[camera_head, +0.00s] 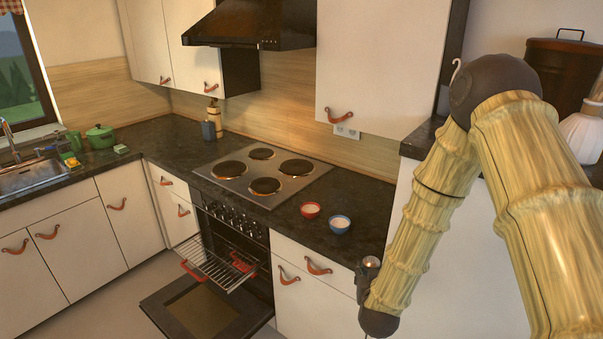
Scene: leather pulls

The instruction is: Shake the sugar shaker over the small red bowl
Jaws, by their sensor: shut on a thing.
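The small red bowl (310,210) stands on the dark counter right of the stove, with something pale inside. My gripper (366,278) is at the lower end of my arm, in front of the counter's front edge, lower in the picture and right of the red bowl. It is small and dark here, and its fingers are hard to make out. A small thing with a shiny, coppery top, apparently the sugar shaker (371,263), shows at its tip. It looks roughly upright, and its lower part is hidden. My gripper is shut on it, apart from the bowl.
A blue bowl (340,224) with pale contents stands close beside the red one. The stove (264,171) has several hotplates. The oven door (203,306) hangs open, with a rack (215,262) pulled out. A wall cabinet (380,70) hangs above the counter.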

